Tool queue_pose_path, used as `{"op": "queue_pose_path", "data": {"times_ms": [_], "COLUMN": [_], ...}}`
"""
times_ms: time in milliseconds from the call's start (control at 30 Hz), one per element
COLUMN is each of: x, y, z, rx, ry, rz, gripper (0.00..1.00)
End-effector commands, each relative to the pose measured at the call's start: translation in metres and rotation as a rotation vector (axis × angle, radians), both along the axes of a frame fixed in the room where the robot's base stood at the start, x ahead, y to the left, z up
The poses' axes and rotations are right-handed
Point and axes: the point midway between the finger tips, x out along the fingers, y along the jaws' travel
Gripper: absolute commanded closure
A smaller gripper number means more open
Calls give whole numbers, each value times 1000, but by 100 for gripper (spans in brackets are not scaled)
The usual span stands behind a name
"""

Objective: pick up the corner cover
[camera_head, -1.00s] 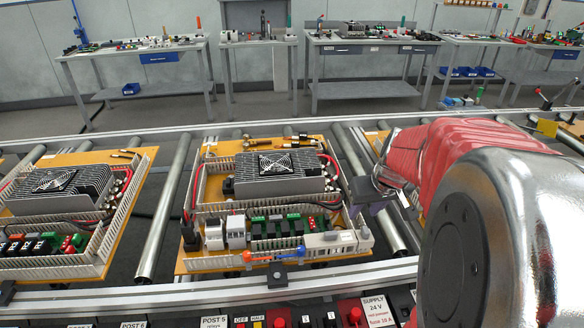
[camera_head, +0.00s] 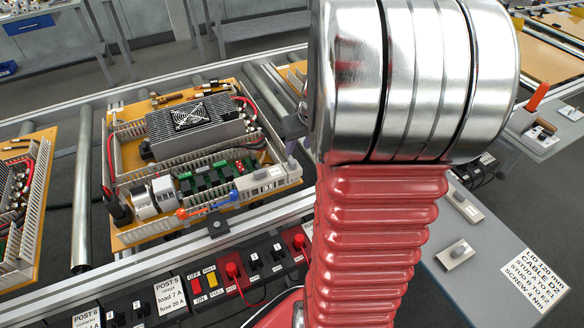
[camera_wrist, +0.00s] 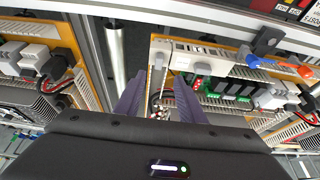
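Two small pale grey pieces with raised knobs lie apart on the grey side table: a farther piece (camera_head: 464,206) and a nearer piece (camera_head: 456,254). I cannot tell which piece is the corner cover. Another pale cover with a knob (camera_head: 264,178) lies along the front right of the wiring board; it also shows in the wrist view (camera_wrist: 200,56). My gripper (camera_wrist: 155,86) has its two purple-grey fingers apart with nothing held between them. It is over the board's right side, away from the side table. In the head view my arm mostly hides it.
The wiring board (camera_head: 128,238) lies on the roller conveyor and carries a finned fan unit (camera_head: 200,125). A switch panel (camera_head: 205,282) runs along the front. A label card (camera_head: 531,281) lies on the side table (camera_head: 425,284), which has free room around its pieces.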

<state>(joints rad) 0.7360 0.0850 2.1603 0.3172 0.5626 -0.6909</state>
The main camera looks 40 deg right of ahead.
Motion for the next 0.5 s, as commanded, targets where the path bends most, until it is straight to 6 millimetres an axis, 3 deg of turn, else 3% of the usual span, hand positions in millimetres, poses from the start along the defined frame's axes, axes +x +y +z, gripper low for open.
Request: {"op": "queue_pose_path", "data": {"times_ms": [300, 500], "x": [14, 19], "y": [-4, -6], "z": [-37, -48], "rx": [3, 0], "ry": [1, 0], "rz": [0, 0], "gripper": [64, 64]}}
